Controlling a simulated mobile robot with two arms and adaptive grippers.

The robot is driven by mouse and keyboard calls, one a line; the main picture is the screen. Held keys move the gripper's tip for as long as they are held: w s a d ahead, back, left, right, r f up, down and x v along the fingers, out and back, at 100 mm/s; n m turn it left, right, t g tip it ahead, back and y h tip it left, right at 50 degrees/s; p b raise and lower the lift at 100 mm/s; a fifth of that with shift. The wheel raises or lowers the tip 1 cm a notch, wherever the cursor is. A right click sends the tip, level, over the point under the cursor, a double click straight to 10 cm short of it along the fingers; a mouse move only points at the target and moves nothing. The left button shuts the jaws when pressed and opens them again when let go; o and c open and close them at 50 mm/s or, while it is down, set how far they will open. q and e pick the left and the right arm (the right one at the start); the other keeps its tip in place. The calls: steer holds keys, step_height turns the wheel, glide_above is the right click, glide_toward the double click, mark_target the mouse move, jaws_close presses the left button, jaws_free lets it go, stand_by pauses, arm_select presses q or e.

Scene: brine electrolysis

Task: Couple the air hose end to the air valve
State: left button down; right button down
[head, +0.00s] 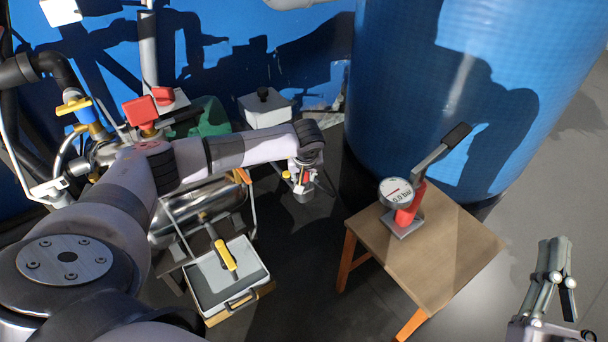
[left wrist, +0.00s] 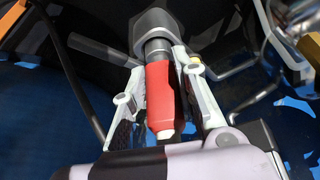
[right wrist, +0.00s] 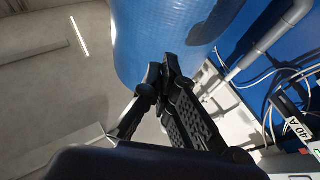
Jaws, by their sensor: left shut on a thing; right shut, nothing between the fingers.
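My left gripper (head: 304,180) hangs below its wrist near the middle of the head view. In the left wrist view it (left wrist: 157,78) is shut on a red-sleeved piece (left wrist: 160,96), which looks like the air hose end. A dark metal neck leads from this piece to a grey rounded fitting (left wrist: 154,26), possibly the air valve; I cannot tell whether they are coupled. My right gripper (head: 556,272) is shut and empty at the lower right, away from these parts; its dark fingers show in the right wrist view (right wrist: 160,82).
A wooden stool (head: 450,240) bears a red hand pump with a gauge (head: 395,192). A large blue tank (head: 450,80) stands behind it. A yellow-handled valve (head: 74,107) and pipework crowd the left. A grey case (head: 240,268) stands low in front. Open floor lies right of the stool.

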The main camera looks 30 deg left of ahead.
arm_select(q)
steer(key=shift+f+b, duration=0.3)
steer(key=shift+f, duration=0.15)
arm_select(e)
steer(key=shift+s+r+t, duration=0.3)
steer(key=shift+r+t, duration=0.1)
steer(key=shift+r, duration=0.15)
steer(key=shift+s+r+t, duration=0.3)
steer(key=shift+r+t, duration=0.1)
steer(key=shift+r, duration=0.15)
steer(key=shift+r, duration=0.1)
steer(key=shift+w, duration=0.1)
arm_select(q)
steer(key=shift+f, duration=0.1)
stand_by(0.4)
steer(key=shift+f, duration=0.2)
arm_select(e)
steer(key=shift+s+r+t+y, duration=0.3)
steer(key=shift+s+r+t, duration=0.1)
steer(key=shift+s, duration=0.1)
arm_select(q)
steer(key=shift+f+b, duration=0.2)
steer(key=shift+b, duration=0.1)
arm_select(e)
steer(key=shift+s+r+t+y, duration=0.3)
steer(key=shift+s+r+t, duration=0.15)
steer(key=shift+r, duration=0.25)
steer(key=shift+w+f, duration=0.15)
steer(key=shift+f, duration=0.2)
